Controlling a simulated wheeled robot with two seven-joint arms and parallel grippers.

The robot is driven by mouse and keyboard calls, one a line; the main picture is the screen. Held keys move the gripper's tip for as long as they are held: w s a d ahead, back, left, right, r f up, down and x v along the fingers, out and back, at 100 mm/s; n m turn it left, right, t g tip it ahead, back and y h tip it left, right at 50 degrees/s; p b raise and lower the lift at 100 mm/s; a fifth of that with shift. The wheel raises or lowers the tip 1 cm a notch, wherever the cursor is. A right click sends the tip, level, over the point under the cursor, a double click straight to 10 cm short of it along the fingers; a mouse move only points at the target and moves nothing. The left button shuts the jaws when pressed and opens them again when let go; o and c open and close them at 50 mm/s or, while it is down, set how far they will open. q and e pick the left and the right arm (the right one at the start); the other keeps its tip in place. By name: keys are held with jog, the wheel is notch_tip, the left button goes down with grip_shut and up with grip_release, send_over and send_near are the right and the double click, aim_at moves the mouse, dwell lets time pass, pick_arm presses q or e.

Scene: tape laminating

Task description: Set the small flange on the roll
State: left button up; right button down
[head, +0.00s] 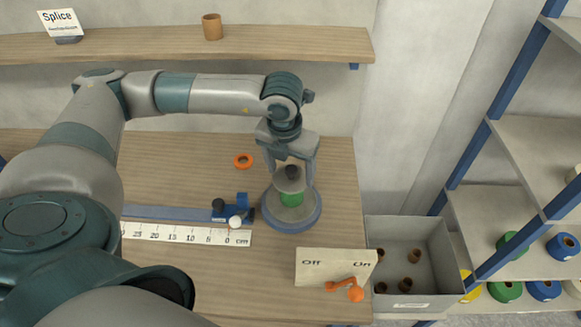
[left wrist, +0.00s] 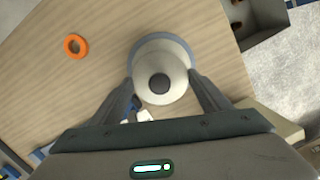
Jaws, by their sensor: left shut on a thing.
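The small flange (head: 289,183) is a pale round piece with a dark knob at its centre. My left gripper (head: 291,176) points straight down and is shut on it. The flange is directly above the green roll (head: 292,199); I cannot tell whether the two touch. The roll stands on a blue-grey round base (head: 290,222) on the table. In the left wrist view the flange (left wrist: 147,87) lies between the two fingers (left wrist: 162,84), roughly centred over the base rim (left wrist: 160,39), and hides the roll. My right gripper is out of view.
An orange ring (head: 243,160) lies on the table (head: 190,165) behind and left of the roll. A ruler (head: 185,234) and a blue stop (head: 242,201) are to the left. An Off/On box with an orange lever (head: 345,285) stands in front. A grey bin (head: 412,245) is at right.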

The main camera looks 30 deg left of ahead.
aim_at(288, 183)
pick_arm(q)
jog(key=shift+f, duration=0.1)
jog(key=shift+f+b, duration=0.15)
jog(key=shift+b, duration=0.2)
jog(key=o, duration=1.2)
jog(key=shift+r, duration=0.2)
jog(key=shift+r+p, duration=0.15)
jog(key=shift+p, duration=0.25)
jog(key=shift+r+b, duration=0.15)
jog(key=shift+b, duration=0.15)
jog(key=shift+s+d+r+b, duration=0.1)
jog(key=shift+s+r+b, duration=0.4)
jog(key=shift+r, duration=1.4)
jog(key=shift+s+r+b, duration=0.1)
jog(key=shift+r+b, duration=0.75)
jog(key=shift+r, duration=1.05)
jog(key=shift+s+d+r+b, duration=0.2)
jog(key=shift+r+b, duration=0.5)
jog(key=shift+r, duration=1.2)
